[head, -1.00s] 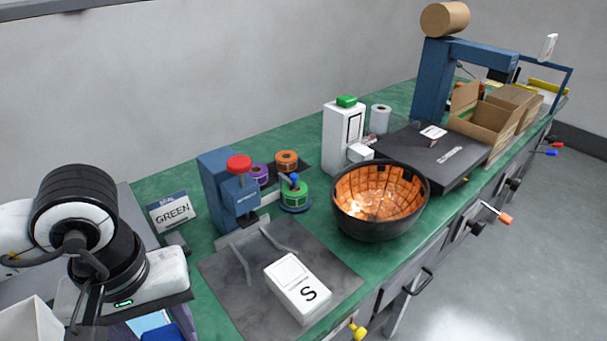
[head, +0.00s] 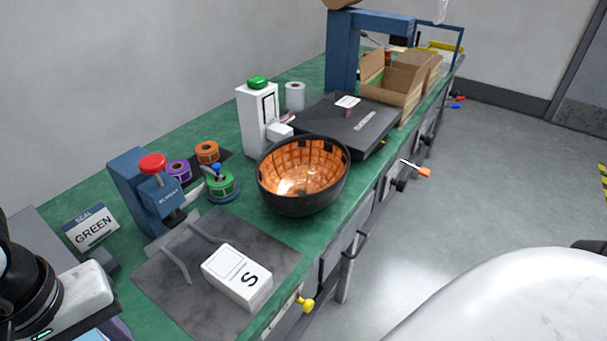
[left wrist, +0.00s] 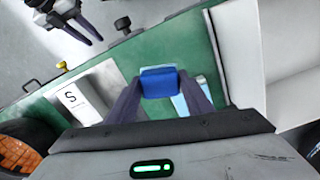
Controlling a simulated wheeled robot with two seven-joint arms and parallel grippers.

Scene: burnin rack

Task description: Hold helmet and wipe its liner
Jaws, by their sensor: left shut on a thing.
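The helmet (head: 303,204) is a black bowl resting open side up on the green bench, with its orange padded liner (head: 300,176) showing. Part of the helmet also shows at the lower left edge of the left wrist view (left wrist: 16,152). My left gripper (left wrist: 160,84) is shut on a blue block (left wrist: 158,82), which looks like a sponge or pad, above the bench and apart from the helmet. Its fingers are out of the head view. My right gripper (left wrist: 93,38) shows small in the left wrist view, over the floor, with its dark fingers apart and empty.
A white box marked S (head: 237,277) lies on a grey mat (head: 166,290) near the front edge. A blue press (head: 143,190), tape rolls (head: 207,152), a white dispenser (head: 259,120) and a black flat device (head: 345,125) stand around the helmet. Floor right of the bench is clear.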

